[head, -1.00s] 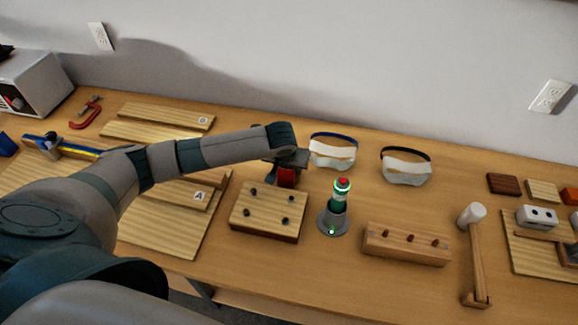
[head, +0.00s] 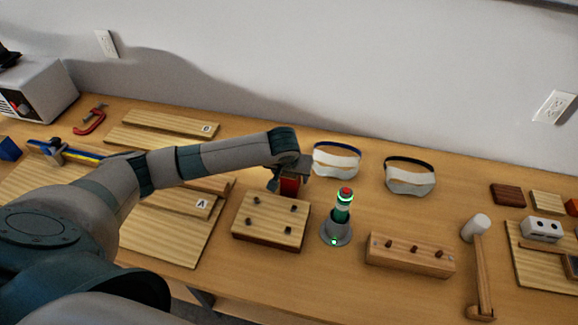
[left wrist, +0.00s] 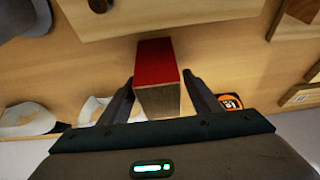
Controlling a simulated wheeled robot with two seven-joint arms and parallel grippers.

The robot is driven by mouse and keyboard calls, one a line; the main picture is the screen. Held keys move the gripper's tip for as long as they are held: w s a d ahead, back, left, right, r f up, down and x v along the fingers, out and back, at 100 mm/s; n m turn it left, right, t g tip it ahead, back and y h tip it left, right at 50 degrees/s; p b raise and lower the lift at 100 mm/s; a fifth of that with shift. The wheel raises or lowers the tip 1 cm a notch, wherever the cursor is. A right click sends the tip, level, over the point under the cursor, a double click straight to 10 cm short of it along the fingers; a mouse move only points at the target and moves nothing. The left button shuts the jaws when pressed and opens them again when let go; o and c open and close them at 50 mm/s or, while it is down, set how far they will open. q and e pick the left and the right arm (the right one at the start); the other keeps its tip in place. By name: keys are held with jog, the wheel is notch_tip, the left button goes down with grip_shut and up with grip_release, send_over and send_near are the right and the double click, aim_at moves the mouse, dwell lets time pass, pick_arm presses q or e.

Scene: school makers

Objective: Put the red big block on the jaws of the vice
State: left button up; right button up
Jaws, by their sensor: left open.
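The red big block (head: 291,186) stands on the table behind the peg board, partly hidden by my left gripper (head: 290,176). In the left wrist view the red block (left wrist: 157,75) shows a red face and a bare wood side. It lies between the two fingers of my left gripper (left wrist: 159,78), which are open on either side of it. I cannot tell whether a finger touches it. I cannot make out a vice for certain; a grey and wood tool on a board (head: 553,246) is cut off at the right edge. My right gripper is not in view.
The peg board (head: 262,212) is just in front of the block. A green and grey beacon (head: 340,222), a peg block (head: 408,255) and a mallet (head: 478,260) stand to the right. Two goggles (head: 337,163) (head: 408,178) lie behind. Boards (head: 170,238) cover the left side.

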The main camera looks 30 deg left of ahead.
aim_at(289, 176)
pick_arm(q)
jog(key=b+v, duration=0.1)
jog(key=v, duration=0.7)
jog(key=shift+r, duration=0.25)
jog(key=shift+v, duration=0.85)
jog(key=shift+s, duration=0.1)
jog(key=shift+o, duration=0.4)
